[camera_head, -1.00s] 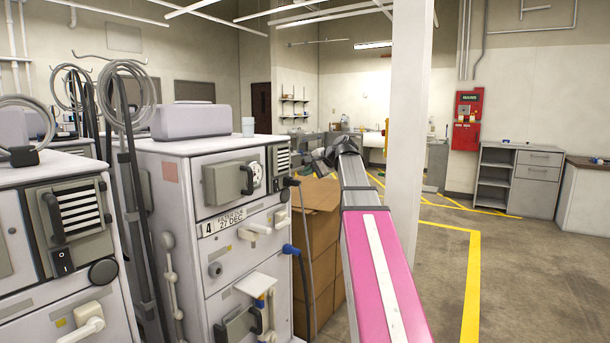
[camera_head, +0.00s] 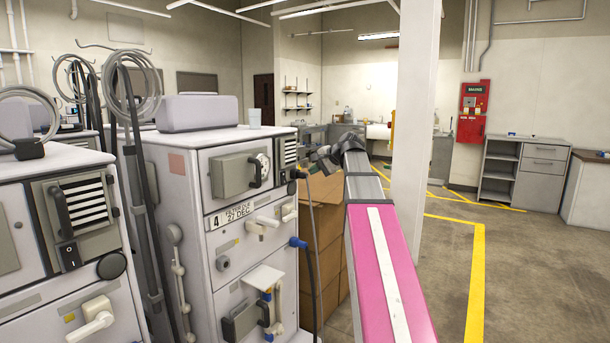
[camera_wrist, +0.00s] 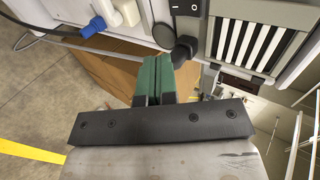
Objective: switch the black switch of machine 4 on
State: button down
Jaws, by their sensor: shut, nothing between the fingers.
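Machine 4 (camera_head: 175,200) is the white cabinet left of centre in the head view, with a "4" label (camera_head: 222,217) on its front. In the wrist view its black switch (camera_wrist: 185,7) is at the top edge, partly cut off, beside a striped vent (camera_wrist: 250,45). I cannot tell which way the switch is set. My gripper (camera_wrist: 158,62) has green fingers, closed together and empty. In the head view my gripper (camera_head: 322,158) is near the machine's right front edge.
Brown cardboard boxes (camera_head: 328,245) stand right of machine 4. Another machine (camera_head: 60,310) with a similar switch stands at the left. A white pillar (camera_head: 415,110) rises beside my arm; floor to the right is open.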

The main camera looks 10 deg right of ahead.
aim_at(285, 179)
jog(key=shift+w+a+r+x, duration=0.15)
jog(key=shift+r+x, duration=0.1)
jog(key=shift+x, duration=1.8)
jog(key=shift+w+a+r+x, duration=0.1)
jog(key=shift+r+x, duration=0.15)
jog(key=shift+x, duration=1.8)
jog(key=shift+w+a+r+x, duration=0.15)
jog(key=shift+r+x, duration=0.15)
jog(key=shift+x, duration=1.75)
jog(key=shift+w+a, duration=0.1)
jog(key=shift+a, duration=0.05)
jog(key=shift+r, duration=0.1)
jog(key=shift+r, duration=0.7)
